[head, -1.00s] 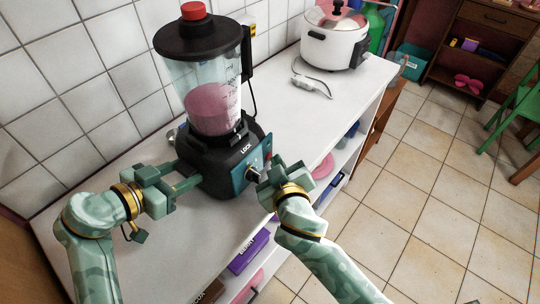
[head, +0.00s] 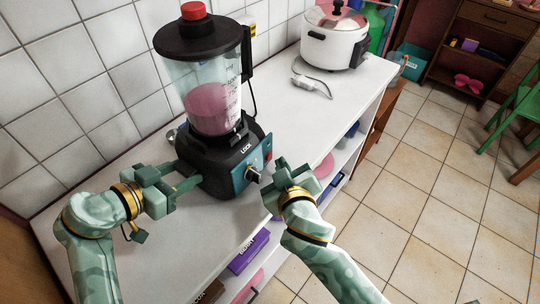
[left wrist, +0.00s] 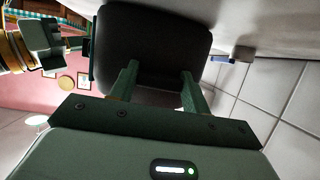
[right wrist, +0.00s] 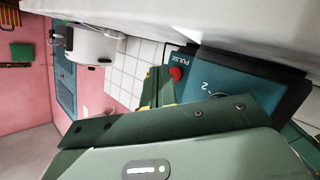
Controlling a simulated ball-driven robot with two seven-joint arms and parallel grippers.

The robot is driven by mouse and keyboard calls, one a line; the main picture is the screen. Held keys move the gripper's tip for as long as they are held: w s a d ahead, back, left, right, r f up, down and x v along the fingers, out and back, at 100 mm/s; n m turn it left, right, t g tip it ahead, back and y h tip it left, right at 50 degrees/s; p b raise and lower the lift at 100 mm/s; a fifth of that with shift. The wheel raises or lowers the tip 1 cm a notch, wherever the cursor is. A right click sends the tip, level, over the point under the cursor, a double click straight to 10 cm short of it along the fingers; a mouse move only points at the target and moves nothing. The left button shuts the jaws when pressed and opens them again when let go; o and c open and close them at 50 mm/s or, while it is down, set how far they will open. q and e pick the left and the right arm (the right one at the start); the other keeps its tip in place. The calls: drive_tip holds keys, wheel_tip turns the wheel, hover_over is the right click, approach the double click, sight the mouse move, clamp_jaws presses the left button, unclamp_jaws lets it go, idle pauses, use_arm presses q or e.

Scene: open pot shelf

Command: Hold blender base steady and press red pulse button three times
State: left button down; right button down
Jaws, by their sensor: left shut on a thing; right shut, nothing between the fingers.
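The blender stands upright on the white counter, its black base (head: 205,172) below a clear jar (head: 212,105) of pink liquid. My left gripper (head: 185,174) is shut on the base's left side; the left wrist view shows its fingers against the dark base (left wrist: 150,45). The red pulse button (head: 268,156) sits on the base's teal front panel (head: 246,176), and shows beside the PULSE label in the right wrist view (right wrist: 176,73). My right gripper (head: 281,163) is shut and empty, just right of the panel, with a small gap to the button in the head view.
A white rice cooker (head: 335,40) stands at the counter's far end, with a grey plug and cord (head: 312,85) in front of it. Shelves below the counter hold a purple box (head: 250,251) and other items.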

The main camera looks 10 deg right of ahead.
drive_tip(key=shift+d, duration=0.1)
drive_tip(key=s+d, duration=0.3)
drive_tip(key=shift+s+d, duration=0.15)
drive_tip(key=shift+s, duration=0.1)
idle(0.3)
idle(0.4)
use_arm(q)
drive_tip(key=c, duration=0.6)
unclamp_jaws()
